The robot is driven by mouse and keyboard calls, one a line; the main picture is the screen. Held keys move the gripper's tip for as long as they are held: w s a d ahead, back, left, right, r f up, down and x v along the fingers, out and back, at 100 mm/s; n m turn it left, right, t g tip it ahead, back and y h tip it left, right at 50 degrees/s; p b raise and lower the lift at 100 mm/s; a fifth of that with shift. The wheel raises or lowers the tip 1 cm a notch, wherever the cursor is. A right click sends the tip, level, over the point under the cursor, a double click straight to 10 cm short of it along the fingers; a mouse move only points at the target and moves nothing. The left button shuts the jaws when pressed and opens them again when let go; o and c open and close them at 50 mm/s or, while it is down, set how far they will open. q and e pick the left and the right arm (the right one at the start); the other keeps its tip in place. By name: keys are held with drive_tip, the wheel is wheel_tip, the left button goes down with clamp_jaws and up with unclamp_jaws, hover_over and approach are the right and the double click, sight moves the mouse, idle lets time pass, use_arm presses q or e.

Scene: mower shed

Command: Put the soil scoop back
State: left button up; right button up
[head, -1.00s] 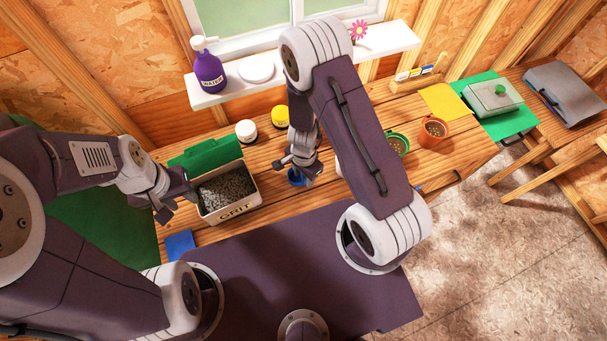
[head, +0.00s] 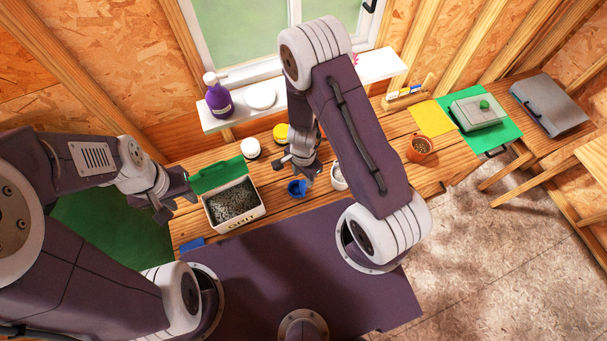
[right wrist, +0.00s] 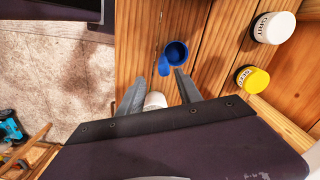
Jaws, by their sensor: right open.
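The soil scoop appears to be the small blue cup-shaped thing (head: 297,187) on the wooden bench, right of the grit box. In the right wrist view the blue scoop (right wrist: 174,55) shows a round bowl with a short handle, lying beyond the fingertips. My right gripper (head: 295,168) is open above and just behind it, apart from it; its two fingers (right wrist: 158,88) show empty in the right wrist view. My left gripper (head: 178,205) is open and empty, left of the grit box. Part of the bench behind my right arm is hidden.
A white jar (head: 250,148) and yellow jar (head: 281,132) stand near the sill. A white pot (head: 338,182) stands right of the scoop. An orange pot (head: 419,147) stands farther right.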

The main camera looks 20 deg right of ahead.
drive_tip(key=shift+w+a+r, duration=0.1)
drive_tip(key=s+d+r+n+t, duration=0.1)
drive_tip(key=s+d+r+n, duration=0.15)
drive_tip(key=r+n, duration=0.55)
drive_tip(key=s+d+r+n, duration=0.25)
drive_tip(key=r+n, duration=0.25)
drive_tip(key=r, duration=0.6)
wheel_tip(320, 180, down, 21)
drive_tip(key=a+b, duration=0.1)
drive_tip(key=b, duration=2)
